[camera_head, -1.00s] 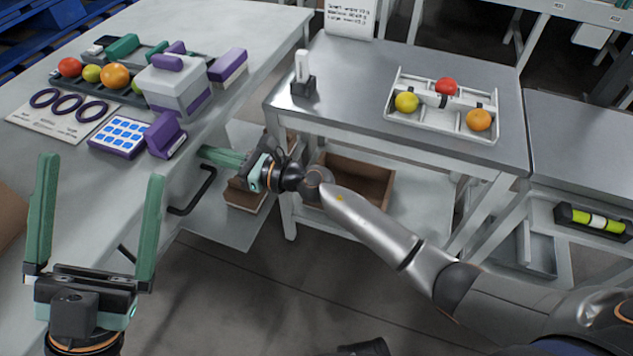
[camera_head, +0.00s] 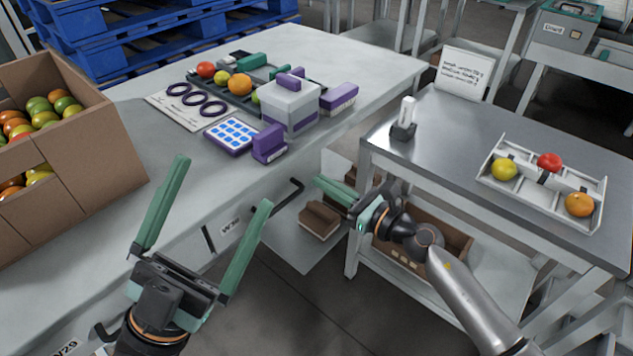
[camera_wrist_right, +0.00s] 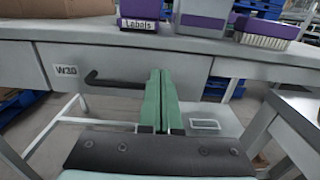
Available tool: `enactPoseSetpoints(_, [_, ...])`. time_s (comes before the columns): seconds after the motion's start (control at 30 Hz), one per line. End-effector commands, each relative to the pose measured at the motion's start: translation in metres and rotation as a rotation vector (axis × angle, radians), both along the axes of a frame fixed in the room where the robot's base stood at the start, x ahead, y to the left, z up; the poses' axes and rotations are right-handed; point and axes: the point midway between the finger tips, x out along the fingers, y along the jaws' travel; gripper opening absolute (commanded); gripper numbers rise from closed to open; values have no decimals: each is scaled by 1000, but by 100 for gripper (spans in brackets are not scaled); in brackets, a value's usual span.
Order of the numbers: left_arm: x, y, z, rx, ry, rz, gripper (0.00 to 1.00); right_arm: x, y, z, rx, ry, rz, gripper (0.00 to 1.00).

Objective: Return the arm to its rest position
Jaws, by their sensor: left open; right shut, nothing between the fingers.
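My left gripper (camera_head: 222,182) is open and empty, with its green fingers spread, in front of the left workbench's edge. My right gripper (camera_head: 319,184) is shut and empty. It is between the left workbench and the steel table, by the drawer handle (camera_head: 277,201). In the right wrist view its green fingers (camera_wrist_right: 161,76) lie together and point at the bench's drawer front, just right of the black handle (camera_wrist_right: 115,82). I cannot tell whether they touch the drawer front.
The steel table (camera_head: 440,160) holds a white tray (camera_head: 540,197) with three fruits. A lower shelf (camera_head: 300,235) lies below my right gripper.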

Motion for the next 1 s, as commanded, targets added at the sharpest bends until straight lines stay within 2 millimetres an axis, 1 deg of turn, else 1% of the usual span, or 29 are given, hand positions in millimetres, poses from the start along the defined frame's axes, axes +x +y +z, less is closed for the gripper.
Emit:
enactPoseSetpoints(0.03, [-1, 0, 6, 3, -3, 2, 100, -9, -12, 1, -5, 3, -1, 0])
enactPoseSetpoints(0.1, [-1, 0, 8, 6, -6, 3, 100, -18, -26, 0, -5, 4, -1, 0])
enactPoseSetpoints(0.3, [-1, 1, 9, 13, -11, 10, 100, -39, -54, -1, -3, 3, -1, 0])
enactPoseSetpoints(0.5, [0, 2, 9, 14, -13, 13, 100, -48, -66, 0, -2, 2, 1, 0])
enactPoseSetpoints(0.67, [0, 2, 8, 9, -11, 14, 100, -49, -66, 0, 2, 4, 2, 0])
enactPoseSetpoints(0.73, [0, 2, 8, 8, -8, 14, 100, -54, -64, 3, 40, 31, 8, 0])
enactPoseSetpoints(0.77, [0, 2, 8, 9, -9, 13, 100, -59, -62, 5, 75, 57, 13, 0])
enactPoseSetpoints(0.87, [0, 1, 8, 9, -9, 13, 100, -85, -55, 25, 293, 218, 54, 0])
enactPoseSetpoints(0.97, [0, 1, 8, 10, -10, 13, 100, -124, -55, 61, 642, 480, 137, 0])
enactPoseSetpoints(1.0, [0, 1, 8, 10, -10, 12, 100, -140, -59, 78, 794, 596, 184, 0])
